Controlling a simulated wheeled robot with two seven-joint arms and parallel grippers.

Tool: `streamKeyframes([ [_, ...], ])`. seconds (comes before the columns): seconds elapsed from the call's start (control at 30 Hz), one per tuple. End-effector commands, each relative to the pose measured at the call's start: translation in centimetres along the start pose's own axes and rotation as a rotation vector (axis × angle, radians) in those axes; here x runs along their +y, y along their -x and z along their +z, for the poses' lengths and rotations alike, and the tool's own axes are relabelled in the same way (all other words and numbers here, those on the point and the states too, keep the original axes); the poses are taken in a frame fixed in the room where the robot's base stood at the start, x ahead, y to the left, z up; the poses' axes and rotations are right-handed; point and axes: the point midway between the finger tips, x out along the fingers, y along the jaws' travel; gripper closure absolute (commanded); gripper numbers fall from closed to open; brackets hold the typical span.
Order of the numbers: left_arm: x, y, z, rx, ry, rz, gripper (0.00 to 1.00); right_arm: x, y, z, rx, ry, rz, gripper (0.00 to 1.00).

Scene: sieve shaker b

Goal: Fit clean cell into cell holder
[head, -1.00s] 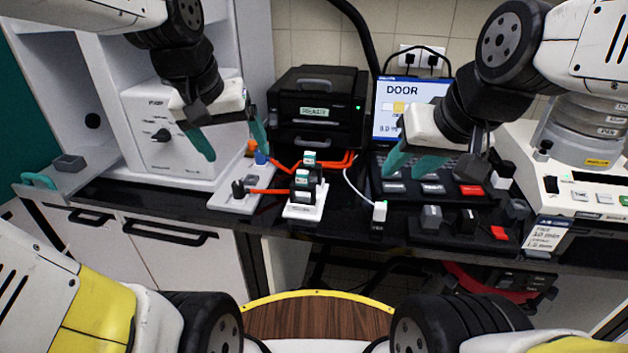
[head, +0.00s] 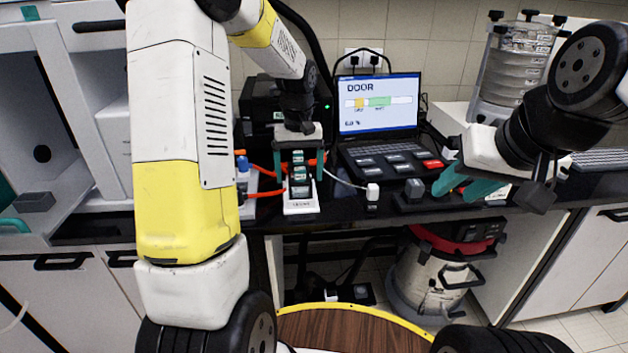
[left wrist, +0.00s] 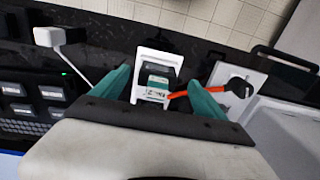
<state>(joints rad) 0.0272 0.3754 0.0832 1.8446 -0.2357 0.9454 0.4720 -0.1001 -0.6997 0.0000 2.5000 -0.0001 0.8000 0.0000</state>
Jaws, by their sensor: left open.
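A white stand (head: 301,207) with a small label stands near the counter's front edge. Small dark cells with teal-and-white caps (head: 298,172) show at it, one behind another. My left gripper (head: 298,178) is open above the stand, one teal finger on each side of the cells. In the left wrist view a cap (left wrist: 158,80) lies between the open fingers, with a gap on both sides. The label is too small to read surely, so I cannot tell which cell is clean. My right gripper (head: 466,187) is over the counter at right; its fingers overlap in view.
A white plug block (head: 373,191), a grey block (head: 414,189) and a laptop (head: 380,104) are to the right. A sieve stack (head: 520,65) stands at the far right. A vacuum (head: 432,278) is under the counter.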

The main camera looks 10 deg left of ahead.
Motion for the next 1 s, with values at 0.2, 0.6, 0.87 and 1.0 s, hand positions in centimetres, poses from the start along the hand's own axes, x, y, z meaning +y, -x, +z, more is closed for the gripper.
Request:
streamKeyframes([
  [0.2,0.2,-2.8,-0.7,-0.003,0.000,-0.001,0.16,0.0,0.0,0.0,0.000,0.000,0.000,0.62],
  [0.6,0.3,-5.8,-1.1,0.002,-0.001,0.001,0.16,0.0,0.0,0.0,0.000,0.000,0.000,0.62],
  [0.87,0.3,-5.8,-1.1,0.001,-0.001,0.001,0.48,0.0,0.0,0.0,0.000,0.000,0.000,0.62],
  [1.0,0.3,-5.8,-1.1,0.001,-0.001,0.001,0.75,0.0,0.0,0.0,0.000,0.000,0.000,0.62],
])
